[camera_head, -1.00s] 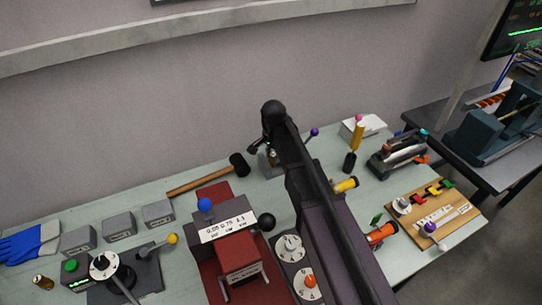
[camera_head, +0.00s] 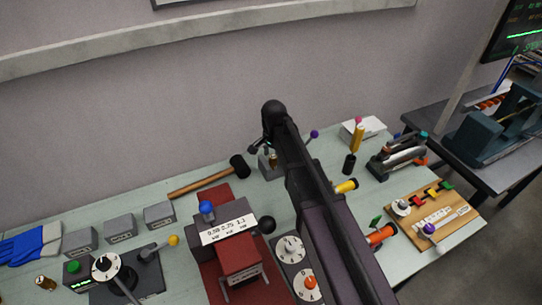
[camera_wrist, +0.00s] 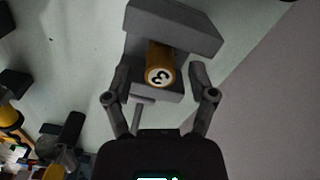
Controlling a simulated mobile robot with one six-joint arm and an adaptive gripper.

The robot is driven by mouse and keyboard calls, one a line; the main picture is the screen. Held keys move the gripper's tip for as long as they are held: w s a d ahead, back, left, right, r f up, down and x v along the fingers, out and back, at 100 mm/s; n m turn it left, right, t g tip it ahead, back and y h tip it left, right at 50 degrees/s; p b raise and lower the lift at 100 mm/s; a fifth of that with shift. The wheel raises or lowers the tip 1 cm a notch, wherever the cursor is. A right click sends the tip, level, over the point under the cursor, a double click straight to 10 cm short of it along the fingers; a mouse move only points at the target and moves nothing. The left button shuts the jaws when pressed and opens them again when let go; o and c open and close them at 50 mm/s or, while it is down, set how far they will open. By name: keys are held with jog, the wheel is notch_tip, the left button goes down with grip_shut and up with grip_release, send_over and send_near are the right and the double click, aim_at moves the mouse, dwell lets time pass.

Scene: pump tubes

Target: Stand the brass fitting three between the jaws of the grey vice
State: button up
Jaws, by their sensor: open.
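The brass fitting three (camera_wrist: 158,62) stands between the jaws of the grey vice (camera_wrist: 175,28) in the wrist view. Its white end with the number 3 faces the camera. In the head view a small part of the fitting (camera_head: 273,160) shows at the grey vice (camera_head: 265,171), partly covered by my arm. My gripper (camera_wrist: 159,75) is open, with one finger on each side of the fitting and a gap visible to each. Its fingers are mostly hidden in the head view.
A hammer (camera_head: 205,182) lies left of the vice. A red machine (camera_head: 240,259) with a blue knob and a black ball handle stands in front. A black and yellow piece (camera_head: 350,162) stands to the right. The wall is close behind the bench.

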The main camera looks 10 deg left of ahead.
aim_at(275, 157)
notch_tip(275, 157, up, 11)
jog(key=p, duration=1)
jog(key=shift+p, duration=0.3)
jog(key=shift+r, duration=0.1)
dwell(0.4)
jog(key=shift+d, duration=0.1)
jog(key=s+d+n, duration=0.2)
jog(key=s+d, duration=0.2)
jog(key=d, duration=0.6)
jog(key=s+d+n, duration=0.2)
jog(key=s+d, duration=0.2)
jog(key=d, duration=0.7)
jog(key=s+d+n, duration=0.2)
jog(key=s+d, duration=0.2)
jog(key=d, duration=0.6)
jog(key=shift+s+d, duration=0.25)
jog(key=shift+s, duration=0.1)
jog(key=shift+o, duration=0.4)
